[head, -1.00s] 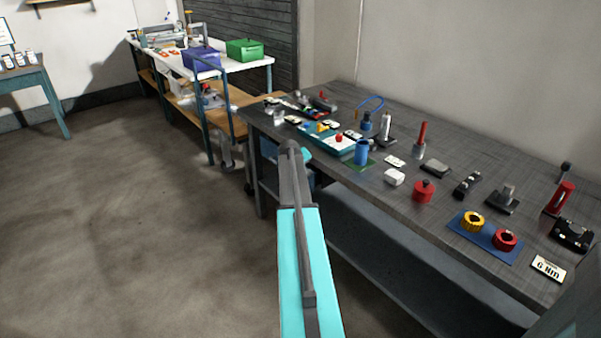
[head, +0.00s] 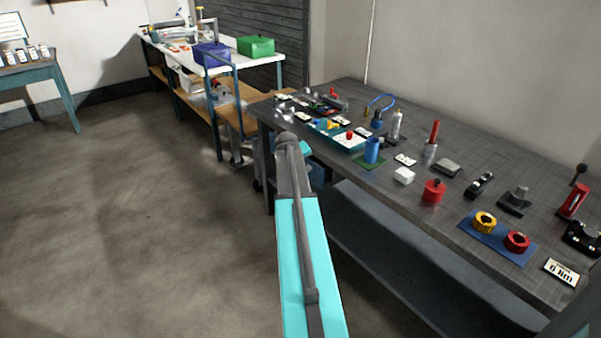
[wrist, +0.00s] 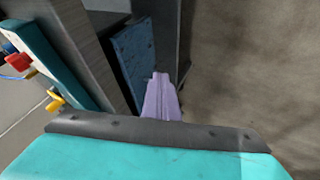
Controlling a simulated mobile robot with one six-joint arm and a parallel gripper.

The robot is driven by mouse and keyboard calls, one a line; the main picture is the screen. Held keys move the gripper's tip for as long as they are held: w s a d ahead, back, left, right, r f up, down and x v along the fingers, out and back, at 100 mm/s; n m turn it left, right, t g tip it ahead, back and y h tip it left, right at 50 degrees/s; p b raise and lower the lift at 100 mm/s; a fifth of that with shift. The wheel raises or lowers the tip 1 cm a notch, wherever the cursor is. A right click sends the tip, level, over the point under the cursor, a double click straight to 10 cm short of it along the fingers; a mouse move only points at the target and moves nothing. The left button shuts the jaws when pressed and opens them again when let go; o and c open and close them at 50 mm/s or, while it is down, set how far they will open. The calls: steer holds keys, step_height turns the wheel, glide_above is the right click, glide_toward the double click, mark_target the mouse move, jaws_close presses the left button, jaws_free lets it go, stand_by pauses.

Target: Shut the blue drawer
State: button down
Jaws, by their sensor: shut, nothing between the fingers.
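The blue drawer (wrist: 133,58) shows in the wrist view as a flat blue panel below the dark workbench edge. In the head view only a small dark blue part of it (head: 318,176) shows, beside my arm and under the bench top. How far the drawer stands out is hard to tell. My gripper (wrist: 160,76) shows in the wrist view as pale purple fingers, shut and empty. Its tips are just right of the blue panel in the picture; I cannot tell whether they touch it.
The grey workbench (head: 455,235) runs along the right, crowded with small parts, a teal tray (head: 350,143) and a blue mat (head: 482,243). The floor at left is clear.

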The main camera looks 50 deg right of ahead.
steer(key=v, duration=0.4)
steer(key=shift+a+r, duration=0.1)
stand_by(0.3)
steer(key=s+a+f+n+g+y, duration=0.1)
steer(key=a+f+g+y, duration=0.15)
steer(key=a+f, duration=1.4)
steer(key=s+a+f+n+g+y, duration=0.1)
steer(key=a+f+y, duration=0.2)
steer(key=a+f, duration=1.3)
steer(key=s+a+f+n+g, duration=0.1)
steer(key=s+a+f, duration=0.4)
steer(key=s+a, duration=0.8)
steer(key=s+a+f+n+g+y, duration=0.1)
steer(key=s+a+f+g, duration=0.3)
steer(key=s+a, duration=1)
steer(key=shift+s+a+f, duration=0.25)
steer(key=shift+a+f, duration=0.35)
steer(key=shift+f, duration=0.25)
